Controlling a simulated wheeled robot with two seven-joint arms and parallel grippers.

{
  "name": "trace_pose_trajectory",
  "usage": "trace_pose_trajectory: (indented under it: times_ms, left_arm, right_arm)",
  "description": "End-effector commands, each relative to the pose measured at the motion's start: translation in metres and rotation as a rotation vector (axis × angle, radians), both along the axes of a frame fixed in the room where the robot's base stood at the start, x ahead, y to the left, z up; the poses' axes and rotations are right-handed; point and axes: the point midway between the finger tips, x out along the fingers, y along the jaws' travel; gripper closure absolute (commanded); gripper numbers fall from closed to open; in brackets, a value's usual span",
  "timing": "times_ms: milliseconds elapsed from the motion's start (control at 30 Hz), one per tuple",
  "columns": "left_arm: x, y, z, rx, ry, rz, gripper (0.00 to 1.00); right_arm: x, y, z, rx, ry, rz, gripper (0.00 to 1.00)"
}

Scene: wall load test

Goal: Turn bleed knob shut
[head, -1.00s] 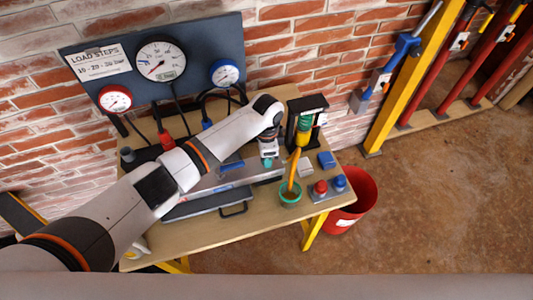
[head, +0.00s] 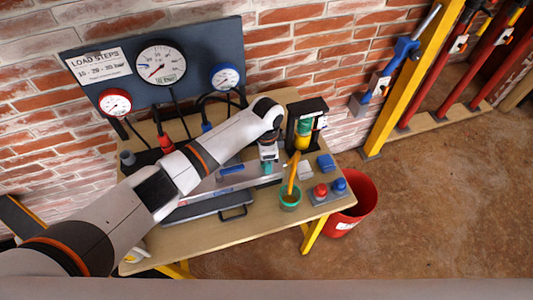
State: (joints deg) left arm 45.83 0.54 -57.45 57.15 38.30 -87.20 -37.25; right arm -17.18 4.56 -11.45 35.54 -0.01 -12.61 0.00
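My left arm comes in from the left across the bench, and my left gripper (head: 268,155) points down over the pump body. A small teal knob (head: 267,168) shows just under its fingertips; it may be the bleed knob. I cannot tell whether the fingers are closed on it. The grey pump body (head: 225,178) lies on the wooden bench (head: 190,238) and is partly hidden by my arm. A dial gauge (head: 161,64) hangs in the middle of the dark panel, with a red-rimmed gauge (head: 115,102) and a blue-rimmed gauge (head: 225,76) beside it. My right gripper is not in view.
Right of my gripper stand a black holder (head: 307,108) with a green and yellow container, and a teal cup (head: 290,201) with an orange strip leading into it. Red (head: 321,190) and blue knobs sit at the bench's right end. A red bucket (head: 362,205) is on the floor.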

Motion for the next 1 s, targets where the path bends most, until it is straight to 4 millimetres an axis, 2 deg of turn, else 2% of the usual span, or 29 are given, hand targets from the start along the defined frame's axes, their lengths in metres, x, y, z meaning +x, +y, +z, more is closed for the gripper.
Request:
trace_pose_trajectory:
  times_ms: [167,400,600,800,1000]
  left_arm:
    - [0.001,0.000,0.018,-0.002,-0.002,-0.002,0.46]
    - [0.002,0.000,0.068,-0.003,-0.007,-0.002,0.46]
    - [0.003,0.000,0.103,-0.001,-0.004,-0.001,0.46]
    - [0.002,0.000,0.119,-0.002,-0.002,0.000,0.46]
    - [0.002,0.000,0.120,-0.001,-0.001,0.000,0.46]
  right_arm:
    - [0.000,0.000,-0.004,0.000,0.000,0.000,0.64]
    - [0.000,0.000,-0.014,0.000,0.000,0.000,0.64]
    - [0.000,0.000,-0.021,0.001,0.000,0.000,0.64]
    - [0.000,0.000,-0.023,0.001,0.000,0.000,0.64]
    - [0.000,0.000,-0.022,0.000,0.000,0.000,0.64]
